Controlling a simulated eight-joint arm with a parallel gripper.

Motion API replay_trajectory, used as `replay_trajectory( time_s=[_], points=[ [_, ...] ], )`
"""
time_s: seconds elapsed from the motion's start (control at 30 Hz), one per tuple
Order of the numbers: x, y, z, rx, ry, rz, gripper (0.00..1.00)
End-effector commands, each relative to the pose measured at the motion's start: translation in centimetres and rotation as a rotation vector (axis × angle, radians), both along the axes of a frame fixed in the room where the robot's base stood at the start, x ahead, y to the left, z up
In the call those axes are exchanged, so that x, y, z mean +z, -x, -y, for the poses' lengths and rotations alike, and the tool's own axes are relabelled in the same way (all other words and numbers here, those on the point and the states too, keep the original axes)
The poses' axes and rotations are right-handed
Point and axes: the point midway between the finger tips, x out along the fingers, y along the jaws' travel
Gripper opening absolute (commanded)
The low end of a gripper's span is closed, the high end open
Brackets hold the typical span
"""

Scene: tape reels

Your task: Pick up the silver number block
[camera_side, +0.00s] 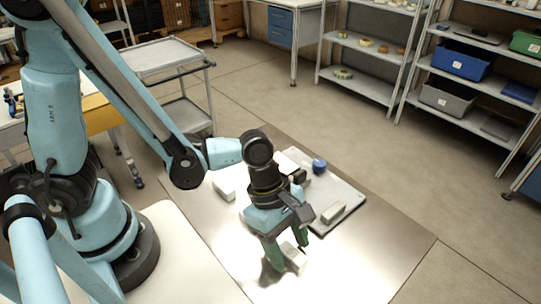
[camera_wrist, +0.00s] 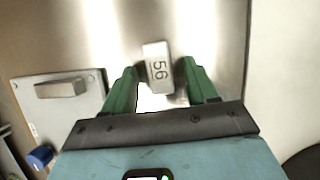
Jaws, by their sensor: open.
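The silver number block (camera_wrist: 157,62) lies on the shiny metal work surface and shows "56" on its top in the wrist view. In the side view the pale block (camera_side: 294,257) is beneath my gripper. My gripper (camera_side: 289,243) points down over it with its green fingers apart. In the wrist view the fingertips of my gripper (camera_wrist: 163,70) stand on either side of the block's near part, with a visible gap on each side.
A light grey plate (camera_side: 350,199) behind the gripper bears a silver bar (camera_side: 333,212), a blue round piece (camera_side: 319,165) and dark items. Another pale block (camera_side: 224,190) lies left of the gripper. The metal surface (camera_side: 385,245) to the right is clear.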

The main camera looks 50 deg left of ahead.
Motion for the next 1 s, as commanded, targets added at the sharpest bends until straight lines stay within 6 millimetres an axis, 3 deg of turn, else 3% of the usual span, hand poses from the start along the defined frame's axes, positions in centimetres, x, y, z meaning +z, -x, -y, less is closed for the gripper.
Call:
replay_trajectory(
  time_s=[0.07,0.47,1.0],
  points=[
    [0.01,0.00,0.00,0.000,0.000,0.000,0.57],
    [0.03,-0.01,-0.01,0.000,0.000,0.000,0.00],
    [0.91,-0.02,0.00,0.000,0.000,0.000,0.00]
  ],
)
